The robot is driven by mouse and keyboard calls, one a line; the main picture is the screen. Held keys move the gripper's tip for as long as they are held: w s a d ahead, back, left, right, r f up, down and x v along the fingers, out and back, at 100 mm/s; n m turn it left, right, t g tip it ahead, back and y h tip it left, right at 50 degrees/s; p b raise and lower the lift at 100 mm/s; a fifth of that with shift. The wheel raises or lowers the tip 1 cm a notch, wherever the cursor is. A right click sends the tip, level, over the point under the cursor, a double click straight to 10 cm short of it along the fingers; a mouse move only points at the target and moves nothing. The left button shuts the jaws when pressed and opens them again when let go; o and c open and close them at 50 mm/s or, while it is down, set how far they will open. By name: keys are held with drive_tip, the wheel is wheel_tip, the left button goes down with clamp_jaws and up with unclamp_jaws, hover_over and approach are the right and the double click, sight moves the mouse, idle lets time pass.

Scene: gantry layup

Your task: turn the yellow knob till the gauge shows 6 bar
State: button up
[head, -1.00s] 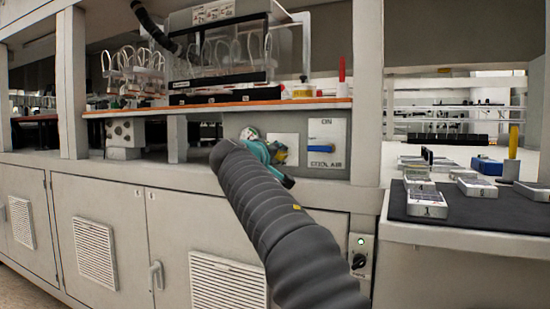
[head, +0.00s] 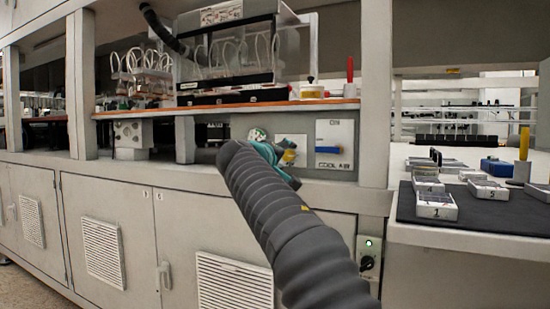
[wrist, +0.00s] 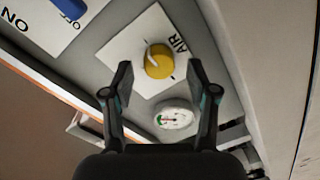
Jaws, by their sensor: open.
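The yellow knob (wrist: 158,61) sits on a white plate marked AIR (wrist: 124,50) in the wrist view. A white pointer line shows on the knob. The round gauge (wrist: 174,118) is beside the plate, with a green arc on its dial; its reading is too small to tell. My gripper (wrist: 159,85) is open, its two fingertips apart, with the knob showing ahead between and just beyond them. I see no contact with it. In the head view the gauge (head: 258,135) and the knob (head: 290,156) show behind my arm, the knob partly covered by my gripper (head: 278,160).
A blue switch (wrist: 68,8) on an ON/OFF plate lies beside the knob plate. An orange-edged shelf (head: 230,107) runs above the panel. A dark mat (head: 470,215) with numbered blocks lies at the right. Cabinet doors (head: 110,235) stand below.

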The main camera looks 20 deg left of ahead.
drive_tip(key=s, duration=1.1)
drive_tip(key=shift+s+a+r, duration=0.25)
drive_tip(key=shift+s+a, duration=0.05)
